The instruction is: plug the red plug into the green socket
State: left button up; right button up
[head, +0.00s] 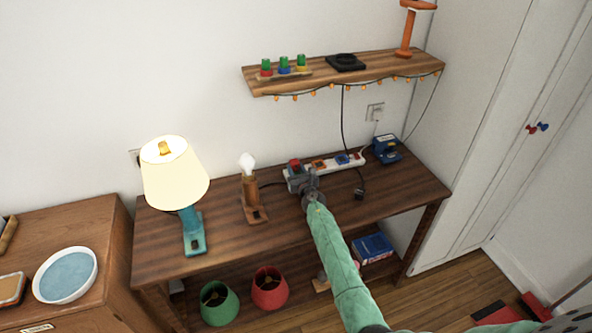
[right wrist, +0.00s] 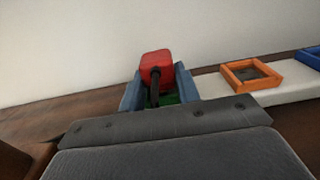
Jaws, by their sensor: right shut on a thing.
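The red plug (head: 294,163) is at the left end of the white power strip on the table. In the right wrist view the red plug (right wrist: 157,62) stands between my two blue-grey fingers, with its black cord hanging down its near side. Part of the green socket (right wrist: 171,99) shows right below it, between the fingers. I cannot tell whether the plug's pins are in the socket. My right gripper (head: 306,180) is shut on the plug; it also shows in the right wrist view (right wrist: 159,85). My left gripper is not in view.
The white strip (right wrist: 212,86) runs right with an orange socket (right wrist: 252,74) and a blue socket (right wrist: 312,56). A bulb lamp (head: 254,200) and a shaded lamp (head: 175,180) stand left. A blue device (head: 387,148) and a black plug (head: 359,193) are right. A shelf (head: 350,79) hangs above.

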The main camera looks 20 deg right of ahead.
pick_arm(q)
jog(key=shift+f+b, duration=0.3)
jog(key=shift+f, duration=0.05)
pick_arm(e)
jog(key=shift+f, duration=0.4)
jog(key=o, duration=1.1)
jog(key=shift+c, duration=0.2)
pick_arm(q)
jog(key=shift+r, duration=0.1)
pick_arm(e)
jog(key=shift+s+r+p, duration=0.1)
jog(key=shift+s+p, duration=0.4)
jog(key=shift+s, duration=0.75)
jog(key=shift+s+d+p, duration=0.1)
jog(key=shift+s+p, duration=0.3)
jog(key=shift+s, duration=2.2)
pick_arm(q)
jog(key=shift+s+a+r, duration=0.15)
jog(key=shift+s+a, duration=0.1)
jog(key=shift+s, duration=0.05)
